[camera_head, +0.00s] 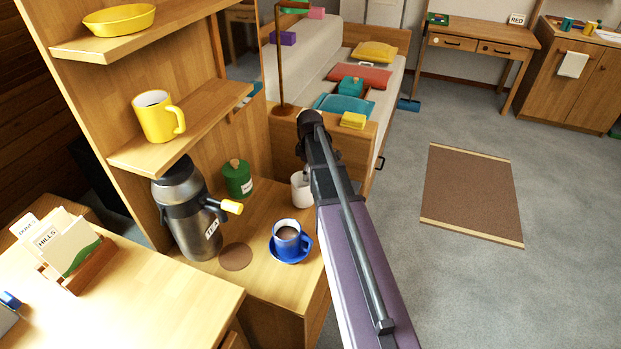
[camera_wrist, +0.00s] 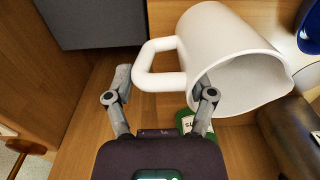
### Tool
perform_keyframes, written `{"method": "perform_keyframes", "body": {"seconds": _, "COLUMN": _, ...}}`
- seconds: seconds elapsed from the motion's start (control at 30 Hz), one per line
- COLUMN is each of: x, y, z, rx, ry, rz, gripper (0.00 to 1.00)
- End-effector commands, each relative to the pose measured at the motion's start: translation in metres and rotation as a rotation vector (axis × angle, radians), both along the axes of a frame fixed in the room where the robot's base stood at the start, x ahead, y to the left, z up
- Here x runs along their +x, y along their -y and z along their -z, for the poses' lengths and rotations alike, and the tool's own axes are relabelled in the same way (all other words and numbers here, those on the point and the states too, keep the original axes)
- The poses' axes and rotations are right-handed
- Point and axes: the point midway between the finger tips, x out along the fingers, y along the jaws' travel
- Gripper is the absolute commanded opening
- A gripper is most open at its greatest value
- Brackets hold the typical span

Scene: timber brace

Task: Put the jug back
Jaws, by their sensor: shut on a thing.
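The white jug (camera_wrist: 215,45) fills the upper right of the wrist view, its open mouth and spout towards the lower right. My gripper (camera_wrist: 163,92) is shut on the jug, with its fingers at the handle side. In the head view the jug (camera_head: 299,190) shows small over the wooden counter, partly hidden by my arm. My gripper's fingers are hidden there. I cannot tell whether the jug touches the counter. A bare round brown mat (camera_head: 235,257) lies on the counter.
A blue cup of dark drink on a saucer (camera_head: 289,243), a steel TEA urn (camera_head: 186,212) and a green tin (camera_head: 237,179) stand close by. A shelf above holds a yellow mug (camera_head: 156,118). A bed (camera_head: 330,75) is behind.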

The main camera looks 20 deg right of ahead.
Motion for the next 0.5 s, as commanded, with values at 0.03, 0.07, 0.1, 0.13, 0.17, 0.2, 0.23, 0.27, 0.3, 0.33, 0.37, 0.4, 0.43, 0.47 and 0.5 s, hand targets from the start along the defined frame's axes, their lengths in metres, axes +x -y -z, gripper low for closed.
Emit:
{"method": "perform_keyframes", "body": {"seconds": 0.03, "x": -0.0001, "y": 0.0, "z": 0.0082, "rx": 0.0, "ry": 0.0, "rz": 0.0, "gripper": 0.1}}
{"method": "perform_keyframes", "body": {"seconds": 0.07, "x": -0.0001, "y": 0.0001, "z": 0.0101, "rx": 0.0, "ry": 0.0, "rz": 0.0, "gripper": 0.1}}
{"method": "perform_keyframes", "body": {"seconds": 0.1, "x": 0.0, "y": 0.0002, "z": 0.0121, "rx": 0.0, "ry": 0.0, "rz": 0.0, "gripper": 0.1}}
{"method": "perform_keyframes", "body": {"seconds": 0.13, "x": -0.0001, "y": 0.0001, "z": 0.0134, "rx": 0.0, "ry": 0.0, "rz": 0.0, "gripper": 0.1}}
{"method": "perform_keyframes", "body": {"seconds": 0.17, "x": -0.0001, "y": 0.0001, "z": 0.0144, "rx": 0.0, "ry": 0.0, "rz": 0.0, "gripper": 0.1}}
{"method": "perform_keyframes", "body": {"seconds": 0.2, "x": 0.0, "y": 0.0002, "z": 0.0152, "rx": 0.0, "ry": 0.0, "rz": 0.0, "gripper": 0.1}}
{"method": "perform_keyframes", "body": {"seconds": 0.23, "x": -0.0002, "y": 0.0001, "z": 0.0156, "rx": 0.0, "ry": 0.0, "rz": 0.0, "gripper": 0.1}}
{"method": "perform_keyframes", "body": {"seconds": 0.27, "x": -0.0002, "y": 0.0001, "z": 0.0157, "rx": 0.0, "ry": 0.0, "rz": 0.0, "gripper": 0.1}}
{"method": "perform_keyframes", "body": {"seconds": 0.3, "x": -0.0002, "y": 0.0001, "z": 0.0157, "rx": 0.0, "ry": 0.0, "rz": 0.0, "gripper": 0.1}}
{"method": "perform_keyframes", "body": {"seconds": 0.33, "x": -0.0001, "y": 0.0002, "z": 0.0155, "rx": 0.0, "ry": 0.0, "rz": 0.0, "gripper": 0.1}}
{"method": "perform_keyframes", "body": {"seconds": 0.37, "x": -0.0001, "y": 0.0002, "z": 0.0153, "rx": 0.0, "ry": 0.0, "rz": 0.0, "gripper": 0.1}}
{"method": "perform_keyframes", "body": {"seconds": 0.4, "x": -0.0001, "y": 0.0003, "z": 0.015, "rx": 0.0, "ry": 0.0, "rz": 0.0, "gripper": 0.1}}
{"method": "perform_keyframes", "body": {"seconds": 0.43, "x": -0.0001, "y": 0.0003, "z": 0.0149, "rx": 0.0, "ry": 0.0, "rz": 0.0, "gripper": 0.1}}
{"method": "perform_keyframes", "body": {"seconds": 0.47, "x": -0.0001, "y": 0.0003, "z": 0.0149, "rx": 0.0, "ry": 0.0, "rz": 0.0, "gripper": 0.1}}
{"method": "perform_keyframes", "body": {"seconds": 0.5, "x": -0.0001, "y": 0.0003, "z": 0.0148, "rx": 0.0, "ry": 0.0, "rz": 0.0, "gripper": 0.1}}
